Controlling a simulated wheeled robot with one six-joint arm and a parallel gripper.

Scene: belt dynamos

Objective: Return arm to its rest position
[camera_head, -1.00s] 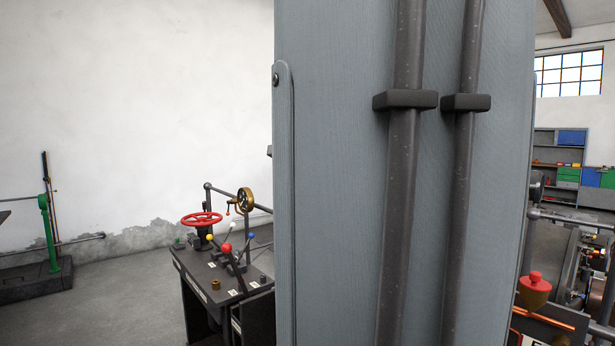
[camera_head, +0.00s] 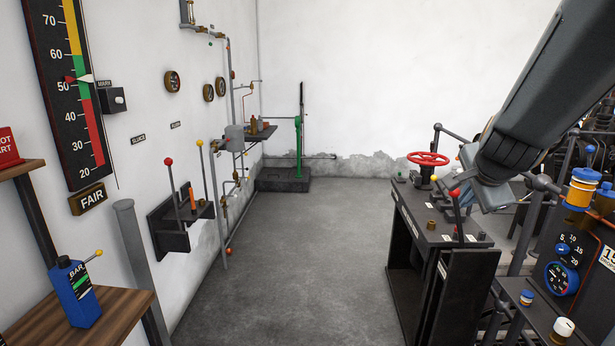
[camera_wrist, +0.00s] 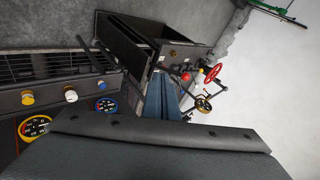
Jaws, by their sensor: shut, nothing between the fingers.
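My arm reaches in from the upper right of the head view. My gripper (camera_head: 488,198) is at its end, shut and empty, in front of the dark control desk (camera_head: 432,228). Its fingertips are partly lost against the desk's levers and the machinery behind. In the wrist view the blue-grey gripper (camera_wrist: 160,100) points towards the desk with the red handwheel (camera_wrist: 212,72). I cannot tell how far the gripper is from the levers.
The red handwheel (camera_head: 428,158) and a red-knobbed lever (camera_head: 455,194) stand on the desk. A gauge panel (camera_head: 562,278) is at the right. The floor between (camera_head: 300,260) is clear.

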